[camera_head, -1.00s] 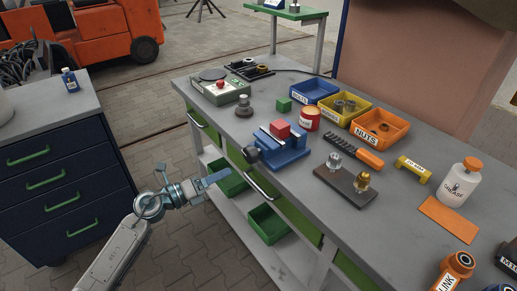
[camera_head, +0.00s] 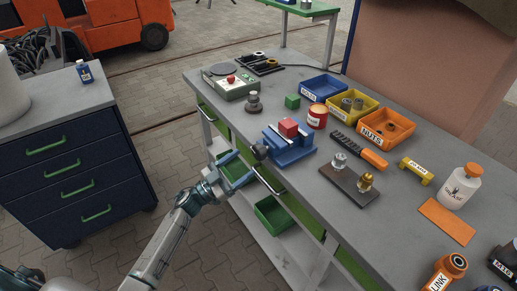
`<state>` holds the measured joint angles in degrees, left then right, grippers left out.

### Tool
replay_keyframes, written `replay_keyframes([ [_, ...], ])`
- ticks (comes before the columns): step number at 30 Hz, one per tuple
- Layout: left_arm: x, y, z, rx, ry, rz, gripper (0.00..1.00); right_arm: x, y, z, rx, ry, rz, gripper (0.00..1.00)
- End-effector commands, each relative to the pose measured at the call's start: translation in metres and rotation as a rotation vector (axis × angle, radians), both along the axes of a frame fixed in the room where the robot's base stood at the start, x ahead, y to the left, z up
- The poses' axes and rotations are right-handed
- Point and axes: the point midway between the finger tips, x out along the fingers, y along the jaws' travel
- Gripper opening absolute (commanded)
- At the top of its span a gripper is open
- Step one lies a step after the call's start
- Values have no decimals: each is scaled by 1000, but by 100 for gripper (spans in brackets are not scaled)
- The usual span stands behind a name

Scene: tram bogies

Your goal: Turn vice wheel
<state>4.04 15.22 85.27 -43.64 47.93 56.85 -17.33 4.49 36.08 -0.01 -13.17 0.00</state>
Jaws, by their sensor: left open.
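A blue vice (camera_head: 290,147) stands near the front edge of the grey workbench, with a red block (camera_head: 289,127) at its jaws. Its dark wheel (camera_head: 260,151) faces the front edge on the left side of the vice. My left gripper (camera_head: 234,170) is open and empty, in front of the bench edge, left of and below the wheel and apart from it. My right gripper is not in view.
The bench (camera_head: 325,202) carries a blue bin (camera_head: 323,87), a yellow bin (camera_head: 352,105), an orange bin (camera_head: 386,128), a red can (camera_head: 317,116) and a dark stand (camera_head: 349,186). A navy drawer cabinet (camera_head: 60,185) stands left. Floor between is clear.

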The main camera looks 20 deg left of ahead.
Motion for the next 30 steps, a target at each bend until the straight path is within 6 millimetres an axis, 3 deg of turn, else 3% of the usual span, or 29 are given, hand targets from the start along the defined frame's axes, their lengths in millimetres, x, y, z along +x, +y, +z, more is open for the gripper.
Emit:
replay_keyframes([
  [3, 18, -16, 15, -3, -3, 0, 70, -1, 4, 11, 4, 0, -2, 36],
  [10, 42, -38, 26, -1, -2, 1, 70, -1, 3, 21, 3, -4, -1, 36],
  [23, 51, -46, 28, 3, -1, 1, 70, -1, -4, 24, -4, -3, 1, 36],
  [25, 51, -46, 28, 3, -1, 1, 62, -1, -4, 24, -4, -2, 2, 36],
  [30, 51, -46, 28, 3, -2, 2, 28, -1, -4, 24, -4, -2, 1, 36],
])
